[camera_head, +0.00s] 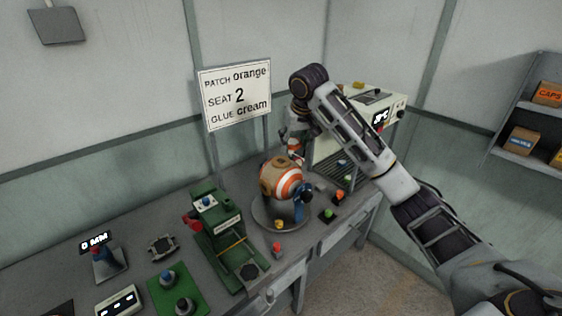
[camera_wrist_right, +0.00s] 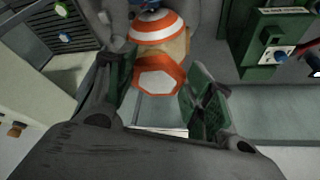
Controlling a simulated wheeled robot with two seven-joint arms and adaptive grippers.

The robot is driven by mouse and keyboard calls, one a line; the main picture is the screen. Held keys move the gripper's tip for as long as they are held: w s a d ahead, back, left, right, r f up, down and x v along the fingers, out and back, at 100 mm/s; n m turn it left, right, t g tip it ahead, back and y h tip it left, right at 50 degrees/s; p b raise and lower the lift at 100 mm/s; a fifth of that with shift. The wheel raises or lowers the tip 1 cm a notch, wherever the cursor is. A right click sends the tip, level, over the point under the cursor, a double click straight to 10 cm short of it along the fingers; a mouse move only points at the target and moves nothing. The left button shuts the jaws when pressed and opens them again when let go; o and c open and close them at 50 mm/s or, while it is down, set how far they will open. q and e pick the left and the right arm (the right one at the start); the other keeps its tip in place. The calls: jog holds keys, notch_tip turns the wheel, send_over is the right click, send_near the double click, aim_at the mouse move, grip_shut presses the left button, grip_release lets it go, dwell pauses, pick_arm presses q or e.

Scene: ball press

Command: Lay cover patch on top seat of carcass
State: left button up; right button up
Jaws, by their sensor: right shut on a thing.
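The carcass (camera_head: 277,178) is a ball with orange and white panels and tan bare areas, held in a stand on a round grey plate. In the wrist view the carcass (camera_wrist_right: 158,28) is at the top, partly cut off. My right gripper (camera_head: 292,140) is above and just behind it. It is shut on an orange and white cover patch (camera_head: 294,149), which shows between the green-padded fingers in the wrist view (camera_wrist_right: 160,78). The patch is close to the carcass; I cannot tell if they touch. My left gripper is not in view.
A sign (camera_head: 236,93) reads patch orange, seat 2, glue cream. A green press (camera_head: 222,235) stands left of the round plate (camera_head: 262,218). A cream machine with a display (camera_head: 381,118) stands behind my right arm. Small coloured buttons line the bench front.

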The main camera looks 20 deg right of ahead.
jog(key=shift+w+d+r, duration=0.2)
jog(key=shift+d+r, duration=0.55)
jog(key=shift+d, duration=0.2)
jog(key=shift+s+d+f+n, duration=0.2)
jog(key=shift+d+f+n, duration=0.1)
jog(key=shift+f, duration=0.2)
jog(key=s+f+n+y, duration=0.1)
jog(key=f+n, duration=0.1)
jog(key=s+a+f+n, duration=0.1)
jog(key=s+f+n, duration=0.1)
jog(key=shift+y, duration=0.4)
jog(key=shift+s, duration=0.1)
